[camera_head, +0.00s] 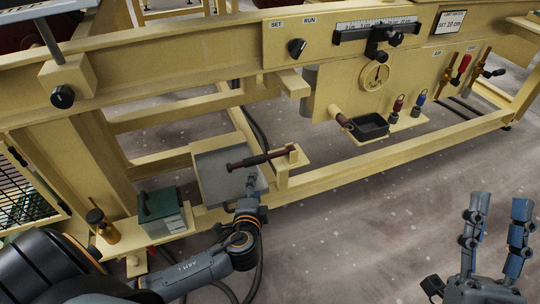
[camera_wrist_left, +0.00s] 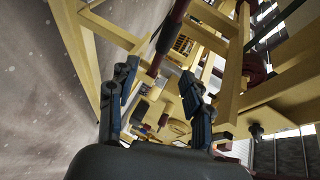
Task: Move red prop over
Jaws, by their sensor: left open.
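A dark red rod-like prop (camera_head: 262,158) lies level near the middle of the head view. Its left end is over a grey tray (camera_head: 215,172) and its right end is at a yellow bracket (camera_head: 294,165). In the left wrist view a dark red rod (camera_wrist_left: 170,30) shows above and beyond the fingers. My left gripper (camera_head: 251,183) is just below the prop in the head view; whether it touches is unclear. In the left wrist view the left gripper (camera_wrist_left: 158,92) is open with nothing between its fingers. My right gripper (camera_head: 500,204) is open and empty at the lower right.
A green-topped box (camera_head: 161,213) and a brass piece (camera_head: 103,226) stand on a ledge at lower left. Yellow machine beams (camera_head: 390,155) surround the prop. The floor at right is clear.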

